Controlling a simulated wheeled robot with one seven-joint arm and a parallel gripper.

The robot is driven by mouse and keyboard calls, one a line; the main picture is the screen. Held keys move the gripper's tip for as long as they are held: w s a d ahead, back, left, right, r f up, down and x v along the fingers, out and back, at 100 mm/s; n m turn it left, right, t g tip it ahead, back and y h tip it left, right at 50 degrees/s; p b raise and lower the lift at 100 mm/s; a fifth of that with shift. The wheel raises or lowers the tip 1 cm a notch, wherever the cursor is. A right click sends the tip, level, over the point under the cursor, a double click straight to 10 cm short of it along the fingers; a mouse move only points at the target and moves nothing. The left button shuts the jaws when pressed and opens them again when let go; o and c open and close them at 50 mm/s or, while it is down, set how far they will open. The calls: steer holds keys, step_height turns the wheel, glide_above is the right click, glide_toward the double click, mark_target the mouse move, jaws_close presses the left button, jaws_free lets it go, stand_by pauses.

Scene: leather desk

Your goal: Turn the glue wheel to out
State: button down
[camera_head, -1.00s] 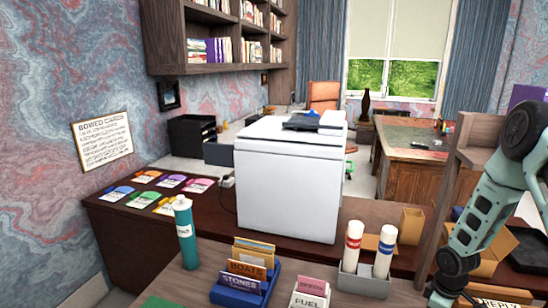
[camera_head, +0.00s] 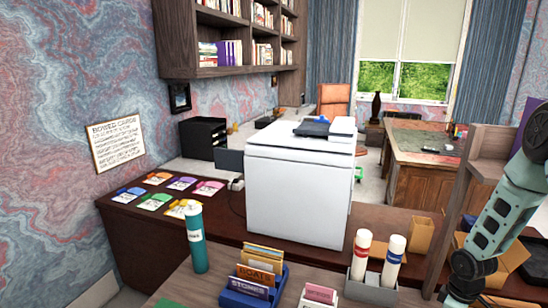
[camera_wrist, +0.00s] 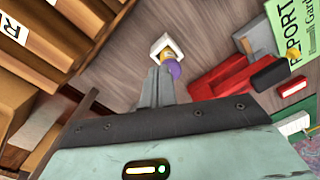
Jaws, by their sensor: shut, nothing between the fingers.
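In the wrist view, a small round purple piece (camera_wrist: 174,70) with some yellow beside it sits by a white square holder (camera_wrist: 164,42) on the wooden surface. It may be the glue wheel, but I cannot read any marking or see which way it is set. My gripper (camera_wrist: 158,72) has its grey fingers together and empty. The fingertips overlap the purple piece in the picture and partly hide it; I cannot tell whether they touch. In the head view my gripper is out of sight below the frame.
A red stapler-like object (camera_wrist: 225,80) and a green report (camera_wrist: 290,30) lie to the right in the wrist view. Brown boxes (camera_wrist: 50,40) stand left. The head view shows two white tubes (camera_head: 361,252) in a grey holder, a teal bottle (camera_head: 197,240) and a white printer (camera_head: 298,195).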

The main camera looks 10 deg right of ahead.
step_height(320, 180, up, 3)
steer(key=shift+f+p, duration=0.2)
steer(key=shift+p, duration=0.5)
steer(key=m+b, duration=0.1)
steer(key=b, duration=0.1)
steer(key=a+m+b, duration=0.1)
steer(key=b, duration=0.2)
steer(key=shift+s+a+f+m, duration=0.15)
steer(key=shift+s+m, duration=0.1)
steer(key=shift+m, duration=0.05)
step_height(320, 180, down, 6)
steer(key=s+a+m+b, duration=0.1)
steer(key=a+m+b, duration=0.1)
steer(key=b, duration=0.7)
steer(key=shift+s+m, duration=0.15)
steer(key=shift+m, duration=0.55)
steer(key=shift+w+d, duration=0.25)
steer(key=shift+w, duration=0.3)
